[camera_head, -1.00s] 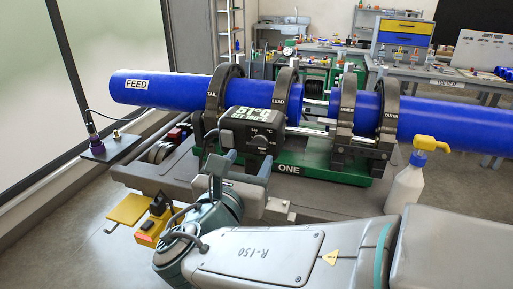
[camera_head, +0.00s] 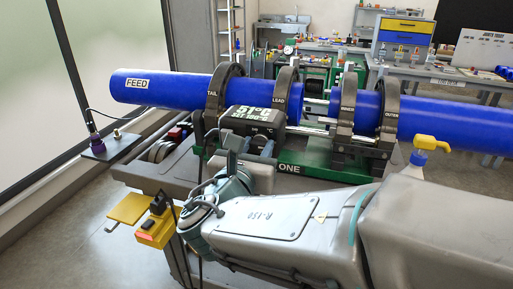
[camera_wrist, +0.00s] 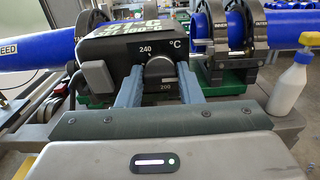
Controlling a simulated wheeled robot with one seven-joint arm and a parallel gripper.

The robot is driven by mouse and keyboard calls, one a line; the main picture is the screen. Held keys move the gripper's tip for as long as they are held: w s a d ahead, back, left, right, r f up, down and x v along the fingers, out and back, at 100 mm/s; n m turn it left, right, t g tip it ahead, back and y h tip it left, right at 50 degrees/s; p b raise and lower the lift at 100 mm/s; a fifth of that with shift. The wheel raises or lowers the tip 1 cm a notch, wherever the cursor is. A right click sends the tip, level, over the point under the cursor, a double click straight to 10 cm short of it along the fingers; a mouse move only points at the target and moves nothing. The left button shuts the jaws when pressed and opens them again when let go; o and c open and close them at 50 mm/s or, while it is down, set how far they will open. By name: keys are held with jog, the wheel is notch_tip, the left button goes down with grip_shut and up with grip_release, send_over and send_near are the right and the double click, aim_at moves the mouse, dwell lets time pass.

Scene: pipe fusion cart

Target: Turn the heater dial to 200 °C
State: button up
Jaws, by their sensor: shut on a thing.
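The heater box (camera_head: 250,122) is dark, with a top display that reads 51 °C and a set line that looks like 180 °C. The dial's pointer is too small to read surely. In the head view my gripper (camera_head: 248,146) reaches the box's front and hides the dial.
Blue pipes (camera_head: 165,90) lie in dark clamp rings (camera_head: 286,95) behind the box, on a green base (camera_head: 325,175). A white bottle with a yellow pump (camera_head: 424,145) stands at the right. A yellow control box (camera_head: 155,230) hangs at the cart's front left.

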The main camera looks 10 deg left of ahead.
jog(key=shift+f+m+b, duration=0.1)
jog(key=shift+m+b, duration=0.2)
jog(key=shift+b, duration=0.2)
jog(key=m+b, duration=0.2)
jog(key=b, duration=0.2)
jog(key=shift+f+m, duration=0.2)
jog(key=shift+m, duration=0.2)
jog(key=m+b, duration=0.4)
jog(key=b, duration=0.2)
jog(key=shift+m, duration=0.3)
jog(key=m+b, duration=0.4)
jog(key=b, duration=0.2)
jog(key=shift+d, duration=0.1)
jog(key=m+b, duration=0.3)
jog(key=b, duration=0.1)
jog(key=shift+r+m, duration=0.15)
jog(key=shift+m, duration=0.15)
jog(key=shift+r, duration=0.1)
jog(key=o, duration=1)
